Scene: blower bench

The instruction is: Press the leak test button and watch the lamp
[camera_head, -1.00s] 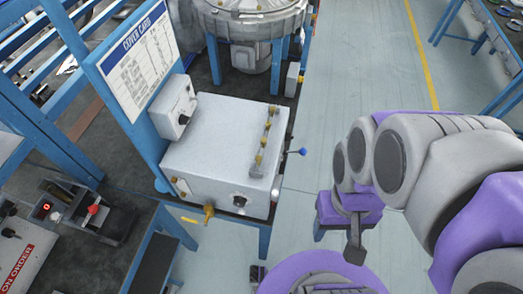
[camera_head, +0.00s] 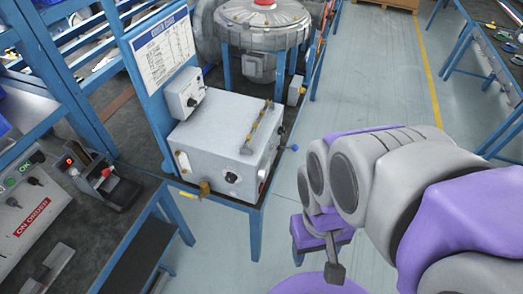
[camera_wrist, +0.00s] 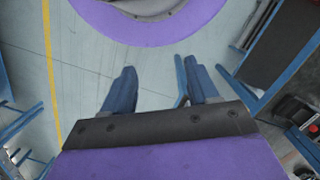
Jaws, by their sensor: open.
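A white metal cabinet (camera_head: 215,130) stands on the blue-framed bench, with brass fittings along its top right. A small grey control box (camera_head: 185,93) with a dark knob sits at its back left. A round dark control (camera_head: 232,177) and a brass fitting (camera_head: 205,188) are on the cabinet's front. I cannot tell which part is the leak test button or the lamp. My gripper (camera_head: 334,272) hangs to the right of the bench, clear of the cabinet. In the wrist view my gripper (camera_wrist: 160,72) is open and empty, its two blue-grey fingers apart over the floor.
A sign card (camera_head: 160,45) stands behind the cabinet, and a large round metal blower housing (camera_head: 262,22) is beyond it. At left are a device with a red display (camera_head: 92,175) and a panel marked ON ORDER (camera_head: 30,215). Open floor (camera_head: 385,85) lies to the right.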

